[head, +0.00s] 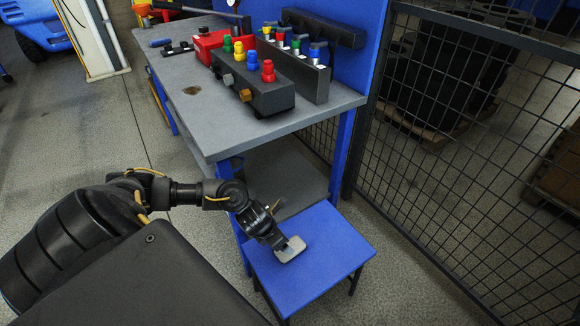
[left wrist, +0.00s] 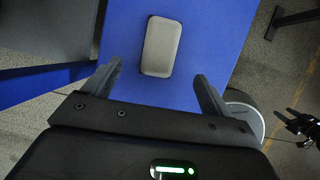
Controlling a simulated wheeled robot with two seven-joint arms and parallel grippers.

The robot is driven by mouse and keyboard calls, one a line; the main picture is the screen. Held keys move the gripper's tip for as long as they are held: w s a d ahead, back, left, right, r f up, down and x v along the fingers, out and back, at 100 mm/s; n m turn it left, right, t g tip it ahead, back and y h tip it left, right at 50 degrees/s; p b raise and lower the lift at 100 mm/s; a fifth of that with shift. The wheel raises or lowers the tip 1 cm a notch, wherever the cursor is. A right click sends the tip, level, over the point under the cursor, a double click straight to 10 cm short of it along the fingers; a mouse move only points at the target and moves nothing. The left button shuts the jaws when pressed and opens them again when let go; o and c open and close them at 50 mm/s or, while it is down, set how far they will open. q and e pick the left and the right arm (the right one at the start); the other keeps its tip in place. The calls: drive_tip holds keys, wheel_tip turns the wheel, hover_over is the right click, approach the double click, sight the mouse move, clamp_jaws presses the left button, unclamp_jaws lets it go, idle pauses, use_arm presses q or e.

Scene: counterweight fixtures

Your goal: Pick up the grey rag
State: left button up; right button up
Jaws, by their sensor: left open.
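The grey rag (head: 291,249) is a small flat rounded rectangle lying on the blue stool top (head: 325,250). In the left wrist view the rag (left wrist: 161,46) lies just ahead of my gripper, lined up between its fingers. My left gripper (head: 279,241) is over the stool, close to the rag, and covers part of its far left edge. In the left wrist view my left gripper (left wrist: 160,82) is open and empty, its fingers wide apart. A small dark shape at the right edge of that view looks like my right gripper (left wrist: 298,124); its jaws are unclear.
A grey workbench (head: 180,65) with blue legs stands behind the stool. It carries a dark block with coloured knobs (head: 250,80) and a red box (head: 208,45). A black mesh fence (head: 465,130) runs along the right. Open floor (head: 400,285) lies right of the stool.

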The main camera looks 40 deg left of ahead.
use_arm(q)
drive_tip(key=x, duration=0.4)
drive_tip(key=shift+w+d+f+b, duration=0.1)
drive_tip(key=shift+f+b, duration=0.2)
drive_tip(key=shift+b, duration=0.1)
drive_tip(key=b+x, duration=0.1)
drive_tip(key=x, duration=0.3)
drive_tip(key=shift+f, duration=0.35)
drive_tip(key=shift+w+f, duration=0.2)
drive_tip(key=shift+f, duration=0.05)
use_arm(e)
drive_tip(key=w+a+r, duration=0.2)
drive_tip(key=w+r, duration=0.2)
drive_tip(key=shift+w+a, duration=0.2)
drive_tip(key=shift+w, duration=0.05)
use_arm(q)
drive_tip(key=c, duration=1.1)
drive_tip(key=shift+r, duration=0.1)
